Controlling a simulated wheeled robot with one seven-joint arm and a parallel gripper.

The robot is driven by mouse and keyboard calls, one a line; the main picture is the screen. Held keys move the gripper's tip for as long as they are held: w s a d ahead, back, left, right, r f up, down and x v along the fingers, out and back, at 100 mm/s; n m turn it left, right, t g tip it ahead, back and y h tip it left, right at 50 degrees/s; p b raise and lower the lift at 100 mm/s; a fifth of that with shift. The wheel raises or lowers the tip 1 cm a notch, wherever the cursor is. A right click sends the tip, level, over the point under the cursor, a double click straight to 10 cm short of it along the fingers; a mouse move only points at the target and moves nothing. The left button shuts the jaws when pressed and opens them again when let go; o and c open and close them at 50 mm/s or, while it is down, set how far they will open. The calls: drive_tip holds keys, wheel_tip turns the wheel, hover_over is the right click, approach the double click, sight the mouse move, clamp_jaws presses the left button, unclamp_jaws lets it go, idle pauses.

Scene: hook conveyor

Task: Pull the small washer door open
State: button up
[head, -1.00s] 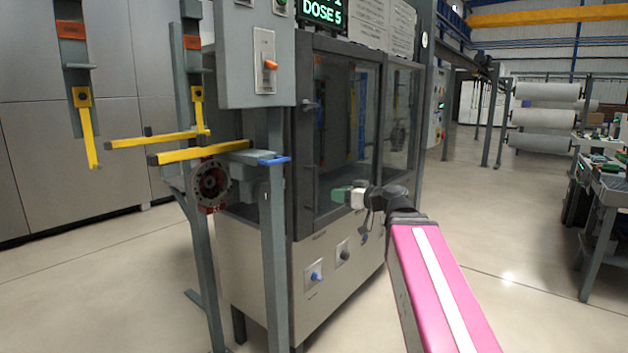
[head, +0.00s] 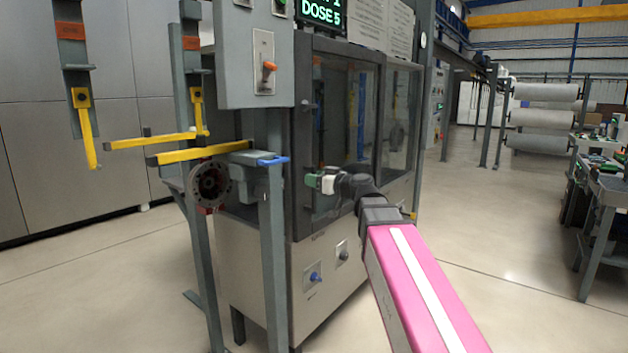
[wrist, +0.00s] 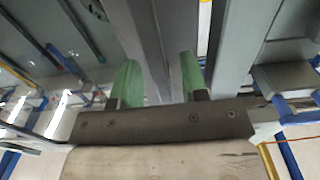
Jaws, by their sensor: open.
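The washer door (head: 346,64) is a glass panel in a dark frame on the front of the washer cabinet. It looks shut. A small dark handle (head: 308,105) sticks out near its left edge. My gripper (head: 312,181), with green fingers, is in front of the door's lower left part, below the handle and apart from it. In the wrist view my gripper (wrist: 158,76) is open, its two green fingers spread and nothing clearly held. Grey frame bars show beyond the fingers; which part they belong to I cannot tell.
A grey post (head: 273,260) with a control box (head: 245,75) stands left of the door. Yellow hook arms (head: 155,141) and a round flanged part (head: 209,186) are further left. Knobs (head: 315,277) sit on the lower panel.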

drive_tip(key=shift+w+a, duration=0.15)
drive_tip(key=shift+a, duration=0.1)
clamp_jaws()
drive_tip(key=shift+d, duration=0.1)
